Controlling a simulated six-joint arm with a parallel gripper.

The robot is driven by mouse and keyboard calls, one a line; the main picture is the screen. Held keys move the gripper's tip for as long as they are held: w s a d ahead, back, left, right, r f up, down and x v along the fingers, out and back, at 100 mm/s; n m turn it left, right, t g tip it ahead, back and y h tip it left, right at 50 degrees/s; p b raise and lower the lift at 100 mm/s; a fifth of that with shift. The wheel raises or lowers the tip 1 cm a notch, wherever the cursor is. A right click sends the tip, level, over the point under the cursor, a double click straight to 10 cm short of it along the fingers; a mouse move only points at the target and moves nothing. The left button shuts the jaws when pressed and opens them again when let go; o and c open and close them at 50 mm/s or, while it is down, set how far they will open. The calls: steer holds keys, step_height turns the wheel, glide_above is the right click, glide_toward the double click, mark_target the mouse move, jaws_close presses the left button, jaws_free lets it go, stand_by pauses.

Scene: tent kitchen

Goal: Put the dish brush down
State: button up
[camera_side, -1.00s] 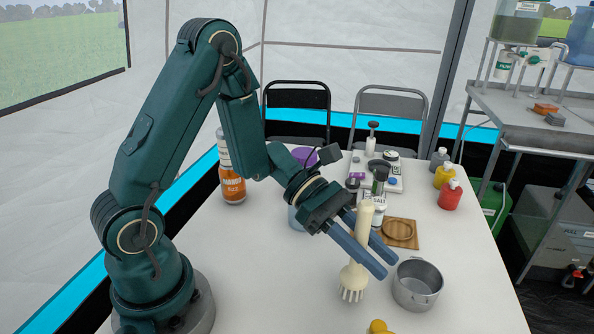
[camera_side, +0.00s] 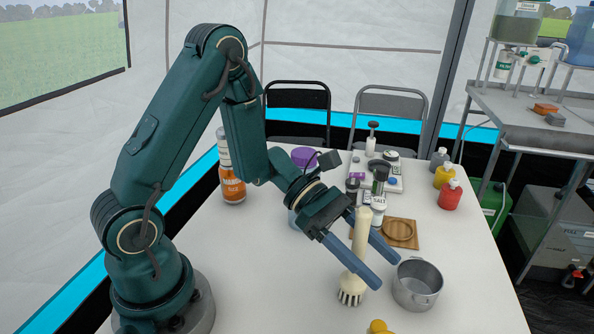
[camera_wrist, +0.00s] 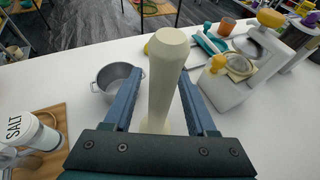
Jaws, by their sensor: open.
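The cream dish brush (camera_side: 360,238) stands about upright with its bristles down, apparently resting on the white table. My gripper (camera_side: 387,273) is open, with one finger on each side of the brush handle. In the wrist view the handle (camera_wrist: 168,80) rises between the two fingers with a visible gap on each side. The gripper hides part of the brush's lower end in that view.
A grey metal pot (camera_side: 417,285) stands just right of the brush. A wooden board (camera_side: 414,243) and salt shaker (camera_side: 379,213) are behind it. A yellow-topped item (camera_side: 378,326) is at the front edge. Bare table lies left of the brush.

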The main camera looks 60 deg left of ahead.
steer(key=v, duration=1.2)
steer(key=s+d+m+g+y, duration=0.45)
steer(key=s+m+y, duration=0.2)
steer(key=m, duration=0.35)
steer(key=s+a+r+m+t+y, duration=0.1)
steer(key=m+t+y, duration=0.1)
steer(key=m, duration=0.2)
steer(key=a+r+m+t+y, duration=0.1)
steer(key=m+t+y, duration=0.1)
steer(key=m, duration=0.1)
steer(key=s+a+r+m+t+y, duration=0.1)
steer(key=m+t+y, duration=0.1)
steer(key=m, duration=0.2)
steer(key=shift+s+r+m+y, duration=0.2)
steer(key=shift+s+m+y, duration=0.05)
steer(key=shift+s+m, duration=0.1)
